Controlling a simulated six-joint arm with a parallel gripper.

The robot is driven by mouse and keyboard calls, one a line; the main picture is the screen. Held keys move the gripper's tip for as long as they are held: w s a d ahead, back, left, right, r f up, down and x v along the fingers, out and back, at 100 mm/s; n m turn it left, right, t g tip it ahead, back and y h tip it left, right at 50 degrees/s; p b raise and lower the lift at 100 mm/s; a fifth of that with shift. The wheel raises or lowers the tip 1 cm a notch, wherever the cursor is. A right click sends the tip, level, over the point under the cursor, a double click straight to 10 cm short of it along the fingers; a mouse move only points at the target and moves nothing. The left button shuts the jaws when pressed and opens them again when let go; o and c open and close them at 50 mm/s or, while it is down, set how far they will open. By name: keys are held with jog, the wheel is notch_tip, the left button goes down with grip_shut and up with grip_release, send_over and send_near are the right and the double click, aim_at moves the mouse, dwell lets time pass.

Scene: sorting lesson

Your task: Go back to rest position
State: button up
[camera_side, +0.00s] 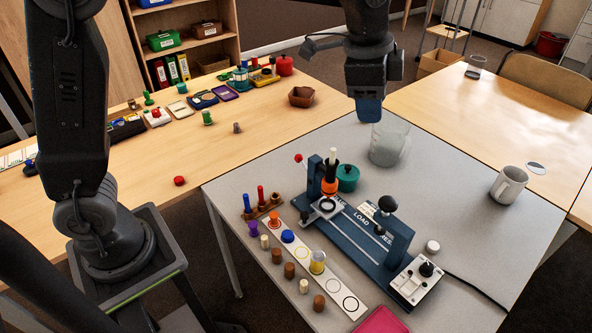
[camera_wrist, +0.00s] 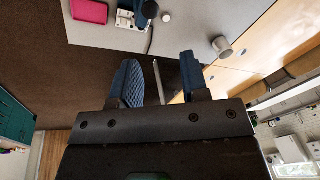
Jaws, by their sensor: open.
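My gripper (camera_side: 369,108) hangs above the back of the grey table (camera_side: 455,205) in the side view, just above and behind a clear glass beaker (camera_side: 389,145). In the wrist view my gripper (camera_wrist: 158,84) shows two blue fingers spread apart with nothing between them. Past the fingers, the wrist view shows dark floor and the edge of the grey table. The blue press fixture (camera_side: 365,232) stands on the table below my gripper, apart from it.
A white strip (camera_side: 330,277) with coloured pegs lies beside the fixture. A green pot (camera_side: 347,177) sits behind the fixture. The grey table's right part is mostly clear.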

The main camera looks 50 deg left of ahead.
jog(key=s+a+r+n+t, duration=0.25)
jog(key=s+a+n, duration=0.35)
jog(key=s+a, duration=0.45)
jog(key=s+a+f+n, duration=0.1)
jog(key=s+f+n, duration=0.1)
jog(key=s, duration=0.4)
jog(key=s+a+f+n, duration=0.1)
jog(key=s+f+n, duration=0.2)
jog(key=s, duration=0.3)
jog(key=shift+s+a+n+t+y, duration=0.25)
jog(key=shift+s+n+t+y, duration=0.05)
jog(key=shift+t+y, duration=0.1)
jog(key=shift+f, duration=0.1)
dwell(1.2)
